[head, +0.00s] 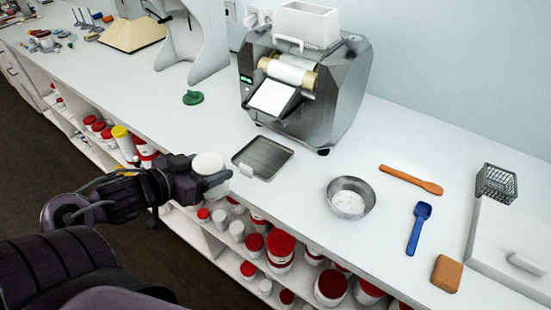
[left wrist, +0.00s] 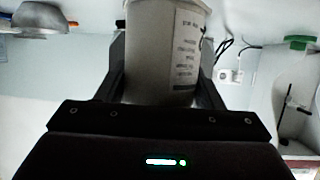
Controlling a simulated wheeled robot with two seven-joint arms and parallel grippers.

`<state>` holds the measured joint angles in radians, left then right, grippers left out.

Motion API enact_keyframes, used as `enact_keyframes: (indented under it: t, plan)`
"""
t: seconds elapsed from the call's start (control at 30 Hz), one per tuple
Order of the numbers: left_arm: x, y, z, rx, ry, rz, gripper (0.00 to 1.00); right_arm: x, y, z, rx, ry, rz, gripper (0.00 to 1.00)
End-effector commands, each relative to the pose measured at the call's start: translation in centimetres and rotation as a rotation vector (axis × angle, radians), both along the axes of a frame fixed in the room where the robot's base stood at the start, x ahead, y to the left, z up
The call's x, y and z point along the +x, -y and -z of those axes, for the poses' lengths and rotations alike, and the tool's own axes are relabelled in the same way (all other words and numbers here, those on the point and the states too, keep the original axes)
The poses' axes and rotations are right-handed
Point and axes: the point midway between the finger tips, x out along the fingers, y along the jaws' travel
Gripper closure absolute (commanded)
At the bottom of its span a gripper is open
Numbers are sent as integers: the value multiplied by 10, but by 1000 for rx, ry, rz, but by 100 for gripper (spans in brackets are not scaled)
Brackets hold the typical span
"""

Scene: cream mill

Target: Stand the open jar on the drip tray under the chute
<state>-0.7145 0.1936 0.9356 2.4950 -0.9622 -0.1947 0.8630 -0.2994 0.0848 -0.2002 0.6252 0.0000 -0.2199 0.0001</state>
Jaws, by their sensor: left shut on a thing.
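A white jar (head: 208,164) is held in my left gripper (head: 210,180), just left of the drip tray and near the counter's front edge. The jar looks upright in the head view; I cannot make out its mouth clearly. In the left wrist view the jar (left wrist: 160,50) with a printed label sits between both fingers. The dark metal drip tray (head: 263,157) lies empty on the counter, with a small white tab at its front corner. The chute (head: 275,97) slopes out of the front of the grey mill (head: 340,95), behind the tray. My right gripper is not in view.
A metal bowl (head: 350,197) of white stuff stands right of the tray. An orange spatula (head: 410,180), a blue scoop (head: 418,228), a brown block (head: 447,273) and a wire basket (head: 496,183) lie farther right. A green item (head: 193,98) lies behind left. Shelves below hold several jars.

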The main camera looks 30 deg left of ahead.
Motion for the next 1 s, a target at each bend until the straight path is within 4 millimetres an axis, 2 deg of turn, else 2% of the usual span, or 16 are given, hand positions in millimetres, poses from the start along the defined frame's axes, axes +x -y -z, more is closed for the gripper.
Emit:
enact_keyframes:
  t: [0.23,0.5,0.6,0.77,1.0]
  plan:
    - [66,11,-5,1,7,4,60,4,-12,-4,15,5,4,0]
    - [135,21,-4,-1,4,1,60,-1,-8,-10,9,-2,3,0]
    - [153,24,-3,0,3,0,60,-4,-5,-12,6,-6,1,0]
    - [166,26,-1,1,0,-1,60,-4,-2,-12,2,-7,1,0]
    - [166,26,30,-2,-2,-1,60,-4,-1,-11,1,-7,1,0]
